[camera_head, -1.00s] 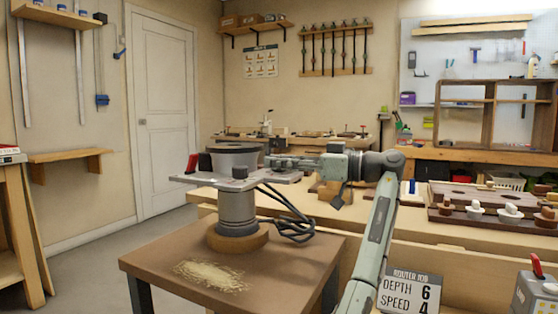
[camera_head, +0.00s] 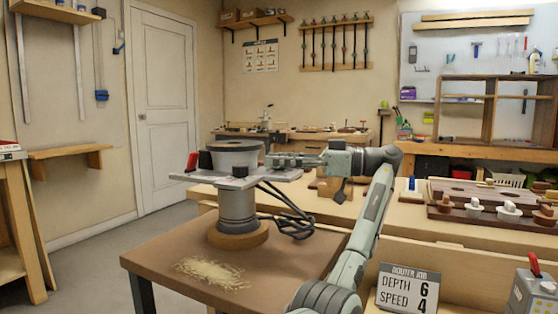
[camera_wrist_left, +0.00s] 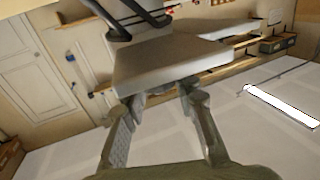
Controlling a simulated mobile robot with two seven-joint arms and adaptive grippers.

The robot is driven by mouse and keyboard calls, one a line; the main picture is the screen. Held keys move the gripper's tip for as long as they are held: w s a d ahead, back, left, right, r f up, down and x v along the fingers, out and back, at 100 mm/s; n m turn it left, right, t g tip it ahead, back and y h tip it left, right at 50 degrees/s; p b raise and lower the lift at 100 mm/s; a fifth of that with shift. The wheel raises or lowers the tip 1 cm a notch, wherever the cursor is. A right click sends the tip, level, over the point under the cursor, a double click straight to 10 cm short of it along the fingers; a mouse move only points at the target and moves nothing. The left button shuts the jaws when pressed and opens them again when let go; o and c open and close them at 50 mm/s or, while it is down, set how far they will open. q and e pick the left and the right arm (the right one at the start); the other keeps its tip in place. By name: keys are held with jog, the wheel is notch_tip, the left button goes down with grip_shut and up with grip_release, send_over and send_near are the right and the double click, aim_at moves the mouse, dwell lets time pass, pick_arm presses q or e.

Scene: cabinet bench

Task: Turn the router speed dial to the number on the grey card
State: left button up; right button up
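The router (camera_head: 237,205) stands upright on a round wooden base on a brown table, with a grey plate (camera_head: 205,182) across its upper part. I cannot make out its speed dial or any dial numbers. The grey card (camera_head: 408,290) at the lower right reads "ROUTER JOB, DEPTH 6, SPEED 4". My left gripper (camera_head: 272,160) is at the router's right side, by the plate's right end. In the left wrist view its two fingers (camera_wrist_left: 160,98) are apart, with a pale grey slab, apparently the plate, at or just beyond their tips; contact is unclear. My right gripper is not in view.
A black cable (camera_head: 290,222) loops down at the router's right. Sawdust (camera_head: 212,274) lies on the brown table (camera_head: 175,262). A long workbench (camera_head: 400,225) stands behind, with wooden trays at right. A grey box with a red switch (camera_head: 535,290) is at the lower right.

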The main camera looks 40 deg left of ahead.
pick_arm(q)
jog(key=o, duration=0.3)
jog(key=shift+o, duration=0.2)
jog(key=v, duration=0.7)
jog(key=shift+w+d, duration=0.2)
jog(key=shift+d, duration=0.05)
